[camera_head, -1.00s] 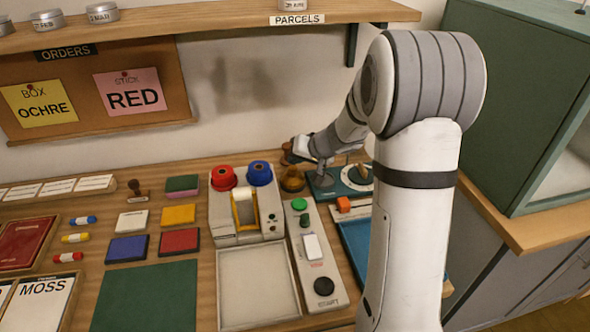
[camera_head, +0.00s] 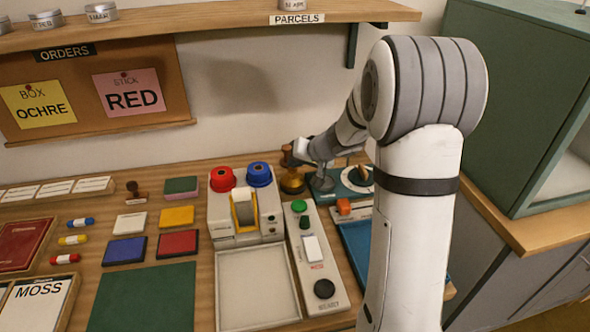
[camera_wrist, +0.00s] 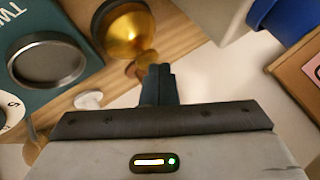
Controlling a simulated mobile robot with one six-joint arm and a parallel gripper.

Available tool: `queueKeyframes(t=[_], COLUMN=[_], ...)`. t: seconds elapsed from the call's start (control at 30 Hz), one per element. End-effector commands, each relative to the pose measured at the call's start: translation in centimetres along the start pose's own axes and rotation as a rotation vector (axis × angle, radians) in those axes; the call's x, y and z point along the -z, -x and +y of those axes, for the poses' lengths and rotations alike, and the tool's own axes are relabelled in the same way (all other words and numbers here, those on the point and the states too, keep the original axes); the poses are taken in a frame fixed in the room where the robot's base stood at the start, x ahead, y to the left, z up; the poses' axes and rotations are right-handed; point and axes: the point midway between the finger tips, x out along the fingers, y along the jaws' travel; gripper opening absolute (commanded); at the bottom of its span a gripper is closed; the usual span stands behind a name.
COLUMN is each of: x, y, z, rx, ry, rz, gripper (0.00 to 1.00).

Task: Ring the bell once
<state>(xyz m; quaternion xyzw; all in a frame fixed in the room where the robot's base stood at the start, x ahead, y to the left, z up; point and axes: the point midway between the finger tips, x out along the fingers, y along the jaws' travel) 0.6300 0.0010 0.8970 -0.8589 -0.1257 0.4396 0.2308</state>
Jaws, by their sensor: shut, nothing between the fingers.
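The brass bell (camera_head: 292,182) stands at the back of the table, between the pigment machine and the teal twine device. It also shows in the wrist view as a shiny gold dome (camera_wrist: 126,32) on a dark round base, with a small knob on top. My gripper (camera_wrist: 158,72) is shut and empty. In the wrist view its fingertips are just beside the knob; I cannot tell whether they touch. In the head view my gripper is above and behind the bell, its fingertips not clearly visible.
The machine with red (camera_head: 222,179) and blue (camera_head: 259,173) knobs stands close left of the bell. The teal twine device (camera_head: 330,192) is close to its right, and a grey control panel (camera_head: 316,272) lies in front. The wall is close behind.

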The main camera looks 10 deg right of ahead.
Motion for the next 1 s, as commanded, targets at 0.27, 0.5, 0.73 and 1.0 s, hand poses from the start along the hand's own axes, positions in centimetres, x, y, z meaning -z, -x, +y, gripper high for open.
queueKeyframes(t=[0.27, 0.5, 0.73, 1.0], x=[-0.14, -0.24, -0.34, -0.42], y=[-0.2, -0.33, -0.46, -0.56], z=[0.13, 0.23, 0.33, 0.42], rx=[0.0, 0.0, 0.0, 0.0], ry=[0.0, 0.0, 0.0, 0.0], rz=[0.0, 0.0, 0.0, 0.0], gripper=[0.0, 0.0, 0.0, 0.0])
